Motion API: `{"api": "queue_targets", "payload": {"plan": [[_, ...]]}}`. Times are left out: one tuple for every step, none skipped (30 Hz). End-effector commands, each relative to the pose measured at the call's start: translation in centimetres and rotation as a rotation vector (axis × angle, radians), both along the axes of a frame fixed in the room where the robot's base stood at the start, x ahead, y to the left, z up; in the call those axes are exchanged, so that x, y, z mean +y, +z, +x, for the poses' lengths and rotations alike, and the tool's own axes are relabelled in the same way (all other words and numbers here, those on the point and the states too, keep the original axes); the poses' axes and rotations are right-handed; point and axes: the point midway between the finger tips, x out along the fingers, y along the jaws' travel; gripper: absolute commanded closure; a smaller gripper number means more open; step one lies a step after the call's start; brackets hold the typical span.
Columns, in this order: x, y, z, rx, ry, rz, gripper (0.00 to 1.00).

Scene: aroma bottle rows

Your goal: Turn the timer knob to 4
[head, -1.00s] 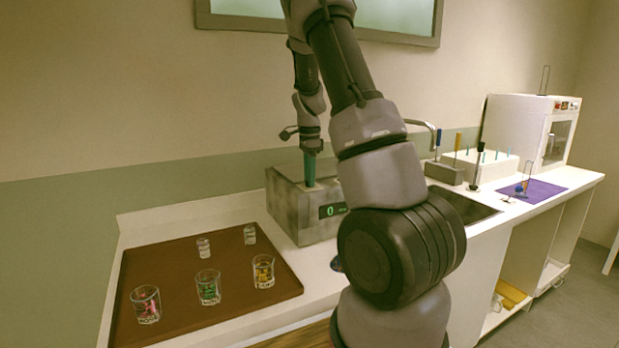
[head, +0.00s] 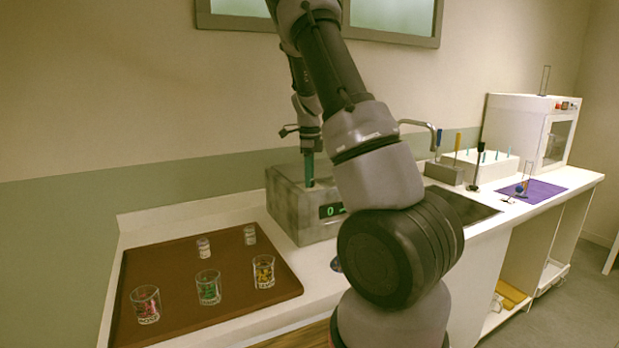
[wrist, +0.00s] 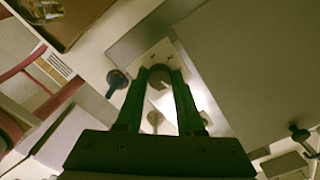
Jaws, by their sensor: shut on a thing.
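My gripper (head: 309,168) points down with its teal fingers at the grey box (head: 290,208) on the counter. In the wrist view the two green fingers (wrist: 160,78) close around a small dark round knob (wrist: 158,77) on a pale plate (wrist: 146,62), which I take to be the timer knob. Small marks show on the plate beside it, too small to read, so its setting cannot be told. The box's green display (head: 331,211) shows a 0; my arm covers its right end. The knob is not visible in the head view.
A brown tray (head: 225,310) with several small glasses and jars stands at the left front. To the right are a sink (head: 470,208), a purple mat (head: 535,190), a rack with upright tools (head: 445,172) and a white cabinet (head: 510,130). The wall stands close behind.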

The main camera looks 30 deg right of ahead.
Motion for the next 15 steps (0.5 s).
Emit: {"api": "queue_targets", "payload": {"plan": [[-0.04, 0.11, 0.11, -0.003, -0.003, -0.001, 1.0], [-0.04, 0.11, 0.11, -0.003, -0.005, -0.001, 1.0], [-0.05, 0.11, 0.1, -0.003, -0.007, -0.001, 1.0], [-0.05, 0.11, 0.1, -0.003, -0.007, -0.001, 1.0], [-0.05, 0.11, 0.1, -0.003, -0.008, -0.001, 1.0], [-0.05, 0.11, 0.11, -0.003, -0.008, -0.001, 1.0], [-0.05, 0.11, 0.1, -0.003, -0.008, -0.001, 1.0], [-0.05, 0.11, 0.11, -0.003, -0.008, -0.001, 1.0], [-0.05, 0.11, 0.11, -0.003, -0.008, -0.001, 1.0], [-0.05, 0.11, 0.11, -0.003, -0.007, -0.001, 1.0], [-0.05, 0.11, 0.11, -0.003, -0.007, -0.001, 1.0], [-0.05, 0.11, 0.1, -0.003, -0.007, -0.001, 1.0], [-0.05, 0.11, 0.1, -0.003, -0.007, -0.001, 0.59], [-0.05, 0.11, 0.1, -0.003, -0.007, -0.001, 0.48], [-0.04, 0.11, 0.1, -0.003, -0.007, -0.001, 0.33]]}}
